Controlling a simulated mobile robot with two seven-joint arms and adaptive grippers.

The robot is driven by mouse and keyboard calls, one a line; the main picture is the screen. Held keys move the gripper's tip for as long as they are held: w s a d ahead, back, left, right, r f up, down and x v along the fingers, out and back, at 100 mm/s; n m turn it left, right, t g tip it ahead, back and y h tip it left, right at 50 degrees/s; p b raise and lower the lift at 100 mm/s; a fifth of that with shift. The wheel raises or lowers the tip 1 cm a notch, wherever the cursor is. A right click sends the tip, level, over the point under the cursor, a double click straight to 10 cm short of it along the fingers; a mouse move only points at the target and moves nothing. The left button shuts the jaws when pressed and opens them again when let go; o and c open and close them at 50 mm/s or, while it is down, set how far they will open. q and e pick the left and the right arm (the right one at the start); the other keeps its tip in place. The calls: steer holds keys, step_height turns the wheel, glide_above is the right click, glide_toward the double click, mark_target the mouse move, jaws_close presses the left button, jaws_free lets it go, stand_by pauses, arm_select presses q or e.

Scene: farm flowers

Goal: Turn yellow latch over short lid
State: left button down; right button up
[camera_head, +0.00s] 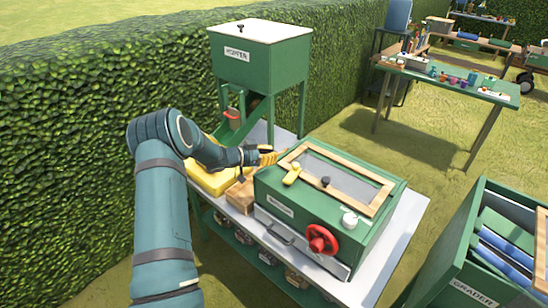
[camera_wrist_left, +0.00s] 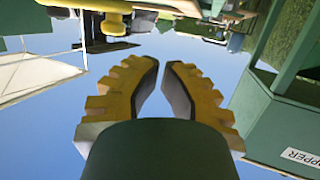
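The yellow latch (camera_head: 291,174) sits on the near-left part of the wood-framed mesh lid (camera_head: 340,171) on top of a green box (camera_head: 300,203). A black knob (camera_head: 326,181) stands on the lid to its right. My left gripper (camera_head: 270,157), with yellow ribbed fingers, is just left of and behind the latch, apart from it in the picture. In the wrist view its fingertips (camera_wrist_left: 162,64) nearly meet, with nothing between them. A small yellow part (camera_wrist_left: 113,25) shows at the top of that view; I cannot tell what it is. My right gripper is not in view.
A green hopper (camera_head: 260,58) stands behind my left gripper. A yellow block (camera_head: 212,180) lies left of the box. A grader crate (camera_head: 470,280) is at the right.

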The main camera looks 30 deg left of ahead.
arm_select(q)
steer(key=s+a+r, duration=0.1)
steer(key=a+r, duration=0.1)
steer(key=a, duration=0.5)
steer(key=shift+s, duration=0.4)
steer(key=shift+s+a, duration=0.1)
